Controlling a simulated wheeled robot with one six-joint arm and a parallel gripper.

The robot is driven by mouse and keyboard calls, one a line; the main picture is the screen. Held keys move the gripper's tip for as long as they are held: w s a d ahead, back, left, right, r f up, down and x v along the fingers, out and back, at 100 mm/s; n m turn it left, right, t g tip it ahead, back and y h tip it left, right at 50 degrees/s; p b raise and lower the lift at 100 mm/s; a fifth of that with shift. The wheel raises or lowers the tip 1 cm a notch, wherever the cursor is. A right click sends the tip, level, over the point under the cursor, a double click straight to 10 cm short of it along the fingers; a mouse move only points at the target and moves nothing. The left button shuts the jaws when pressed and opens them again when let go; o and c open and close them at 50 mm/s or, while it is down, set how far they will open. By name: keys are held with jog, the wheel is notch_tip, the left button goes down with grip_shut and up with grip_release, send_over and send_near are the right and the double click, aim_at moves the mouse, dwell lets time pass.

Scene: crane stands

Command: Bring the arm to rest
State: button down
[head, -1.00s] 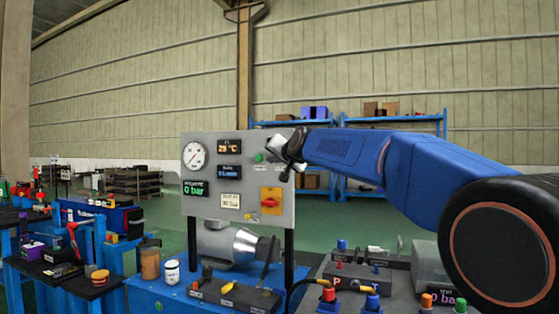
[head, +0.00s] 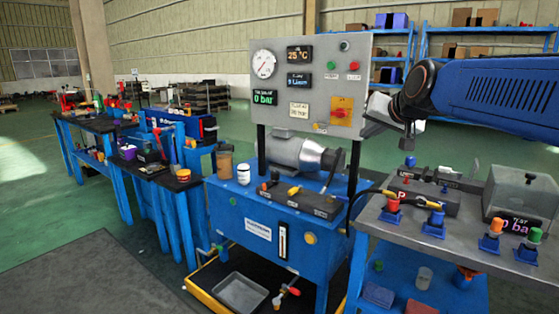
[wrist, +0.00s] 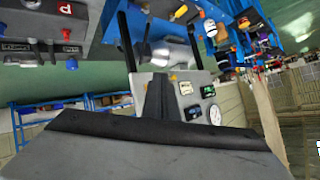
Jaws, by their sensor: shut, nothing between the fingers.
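My gripper (head: 408,140) hangs at the end of my blue arm at the right of the head view. It appears just right of the grey gauge panel (head: 288,108), with no visible contact. In the wrist view, my gripper (wrist: 160,85) fills the lower middle as dark, closed jaws, with nothing between them. The wrist picture is upside down. The panel also shows there beyond the jaws (wrist: 177,100).
A blue pump bench (head: 230,222) with a motor stands below the panel. A grey-topped test bench (head: 460,225) with colored valves stands under my arm. Blue worktables (head: 150,195) line the left. Green floor (head: 30,190) is open at far left.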

jog(key=s+d+f+n+g+h, duration=0.1)
jog(key=s+d+f+g, duration=0.1)
jog(key=s+f, duration=1.3)
jog(key=s+d+f+n+g+h, duration=0.1)
jog(key=s+d+f+g, duration=0.2)
jog(key=s+f, duration=1.1)
jog(key=s+g, duration=0.1)
jog(key=s, duration=0.3)
jog(key=shift+s+f+n+g, duration=0.3)
jog(key=shift+s+f+n, duration=0.1)
